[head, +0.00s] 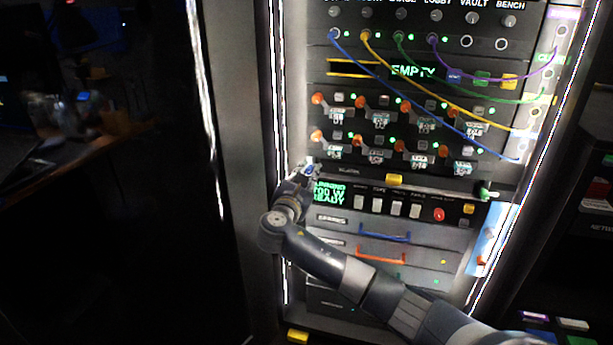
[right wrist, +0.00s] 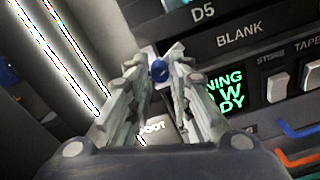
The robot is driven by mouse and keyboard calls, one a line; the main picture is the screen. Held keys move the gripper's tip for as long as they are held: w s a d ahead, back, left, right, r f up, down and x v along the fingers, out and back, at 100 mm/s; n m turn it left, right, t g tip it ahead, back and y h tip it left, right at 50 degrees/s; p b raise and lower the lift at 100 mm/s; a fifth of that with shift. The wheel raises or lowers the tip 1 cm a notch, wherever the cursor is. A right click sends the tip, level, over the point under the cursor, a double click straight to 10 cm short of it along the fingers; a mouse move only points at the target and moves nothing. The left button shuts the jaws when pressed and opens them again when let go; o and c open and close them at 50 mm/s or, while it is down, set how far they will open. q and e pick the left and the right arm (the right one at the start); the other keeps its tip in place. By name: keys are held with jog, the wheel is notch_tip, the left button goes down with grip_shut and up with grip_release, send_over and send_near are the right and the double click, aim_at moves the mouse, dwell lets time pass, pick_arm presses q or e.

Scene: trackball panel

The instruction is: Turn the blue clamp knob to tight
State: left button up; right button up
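The blue clamp knob (right wrist: 159,70) is small and round, at the left end of the rack panel marked BLANK, with a pale piece behind it. It shows in the head view as a small blue spot (head: 309,169). My right gripper (right wrist: 160,62) has one finger on each side of the knob, tips close against it, and looks shut on it. In the head view, my right gripper (head: 304,173) partly hides the knob. I cannot read a tight mark or the knob's turn. My left gripper is not in view.
A green lit display (head: 328,192) and white switches (head: 377,204) lie just right of my gripper. Orange-knobbed levers (head: 361,102) and patch cables (head: 463,94) are above. Blue (head: 385,235) and orange (head: 381,257) drawer handles are below. A bright rack edge is close on the left.

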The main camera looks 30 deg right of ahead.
grip_shut()
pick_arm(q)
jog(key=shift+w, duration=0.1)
pick_arm(e)
jog(key=shift+a, duration=0.1)
jog(key=m+p, duration=0.1)
jog(key=m, duration=0.2)
jog(key=shift+f, duration=0.1)
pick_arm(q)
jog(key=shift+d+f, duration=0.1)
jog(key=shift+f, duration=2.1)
pick_arm(e)
jog(key=shift+m, duration=1.2)
jog(key=o, duration=0.7)
grip_release()
jog(key=shift+w, duration=0.1)
jog(key=v, duration=1.2)
